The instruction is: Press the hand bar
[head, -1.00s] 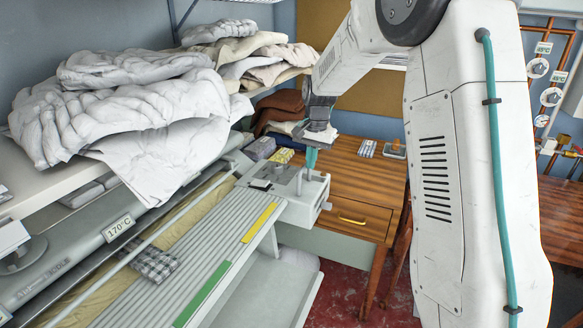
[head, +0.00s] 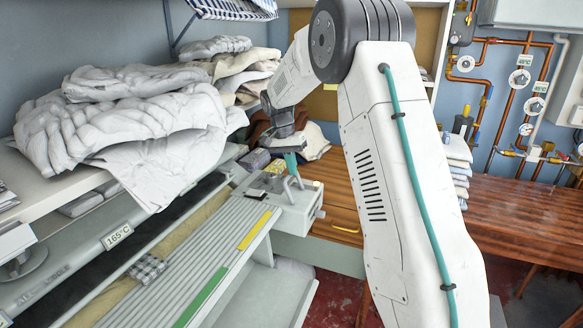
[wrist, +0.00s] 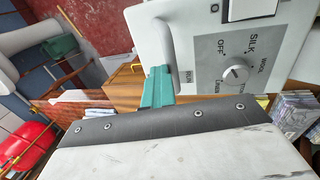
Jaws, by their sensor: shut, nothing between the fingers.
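A long pale bar (head: 170,225), which looks like the hand bar, runs along the front of the ironer's roller. The ironer's control box (head: 295,212) stands at its far end. My gripper (head: 291,161), with teal fingers, is shut and empty just above the control box, close to a thin grey lever on top. In the wrist view the shut teal fingertips (wrist: 157,88) are beside the control panel (wrist: 240,55), near the RUN mark and a grey lever (wrist: 162,40). Whether they touch the lever I cannot tell.
A heap of white linen (head: 130,125) lies on the shelf above the roller. A checked cloth (head: 147,268) lies on the ironer's feed. A wooden table (head: 335,185) stands behind the control box. Pipes and gauges (head: 520,80) line the right wall.

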